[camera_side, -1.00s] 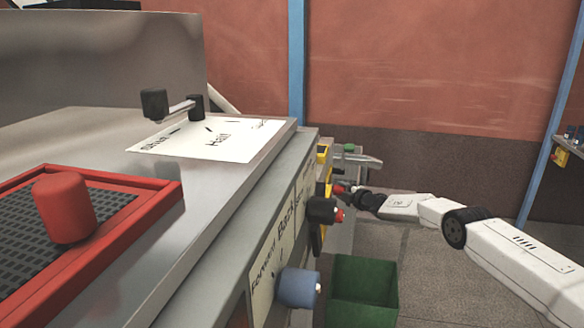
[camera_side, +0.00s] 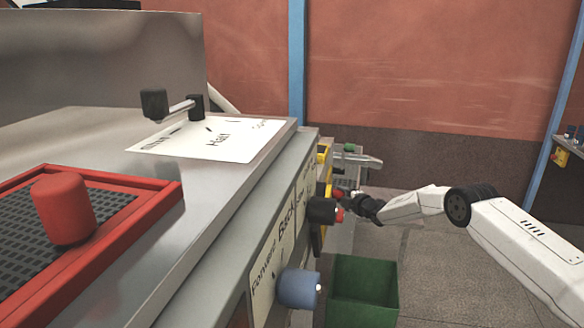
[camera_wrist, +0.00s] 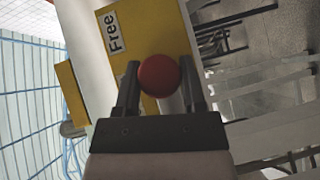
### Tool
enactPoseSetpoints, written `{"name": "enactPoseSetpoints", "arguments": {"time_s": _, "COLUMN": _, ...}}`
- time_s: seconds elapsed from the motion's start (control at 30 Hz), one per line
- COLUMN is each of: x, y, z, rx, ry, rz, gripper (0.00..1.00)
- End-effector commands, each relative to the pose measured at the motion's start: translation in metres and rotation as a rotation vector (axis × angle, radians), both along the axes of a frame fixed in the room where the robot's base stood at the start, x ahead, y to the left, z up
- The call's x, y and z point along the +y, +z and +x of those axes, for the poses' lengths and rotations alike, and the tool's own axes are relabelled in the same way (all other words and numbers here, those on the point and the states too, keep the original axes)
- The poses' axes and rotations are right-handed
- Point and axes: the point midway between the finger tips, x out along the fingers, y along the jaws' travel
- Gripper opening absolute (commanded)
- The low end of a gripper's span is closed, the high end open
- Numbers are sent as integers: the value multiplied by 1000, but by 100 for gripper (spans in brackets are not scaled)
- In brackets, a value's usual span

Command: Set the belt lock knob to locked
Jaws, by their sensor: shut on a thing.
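The red round knob (camera_wrist: 159,76) sits between the two dark fingers of my gripper (camera_wrist: 161,70) in the wrist view. My gripper is shut on it. Behind the knob is a yellow plate (camera_wrist: 158,25) with a white label (camera_wrist: 111,32) reading "Free"; no "locked" label is legible. In the side view, my gripper (camera_side: 357,201) is at the far end of the machine's front face, by a small red part (camera_side: 338,192). The fingers' hold is too small to make out there.
A black knob (camera_side: 321,210) with a red tip and a blue knob (camera_side: 297,288) stick out from the machine's front, nearer the side camera. A green bin (camera_side: 362,292) stands below. Open floor lies to the right.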

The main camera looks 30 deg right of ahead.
Motion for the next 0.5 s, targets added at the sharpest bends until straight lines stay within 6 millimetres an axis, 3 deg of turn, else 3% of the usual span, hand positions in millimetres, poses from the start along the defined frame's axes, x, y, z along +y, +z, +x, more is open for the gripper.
{"name": "enactPoseSetpoints", "arguments": {"time_s": 0.1, "x": 6, "y": -4, "z": -1, "rx": 5, "ry": 12, "rz": 0, "gripper": 0}}
{"name": "enactPoseSetpoints", "arguments": {"time_s": 0.13, "x": 6, "y": -4, "z": -1, "rx": 5, "ry": 12, "rz": 0, "gripper": 62}}
{"name": "enactPoseSetpoints", "arguments": {"time_s": 0.2, "x": 6, "y": -4, "z": -1, "rx": 6, "ry": 11, "rz": 0, "gripper": 84}}
{"name": "enactPoseSetpoints", "arguments": {"time_s": 0.23, "x": 5, "y": -4, "z": -1, "rx": 5, "ry": 10, "rz": 0, "gripper": 87}}
{"name": "enactPoseSetpoints", "arguments": {"time_s": 0.5, "x": 2, "y": -2, "z": 0, "rx": 2, "ry": 5, "rz": 1, "gripper": 87}}
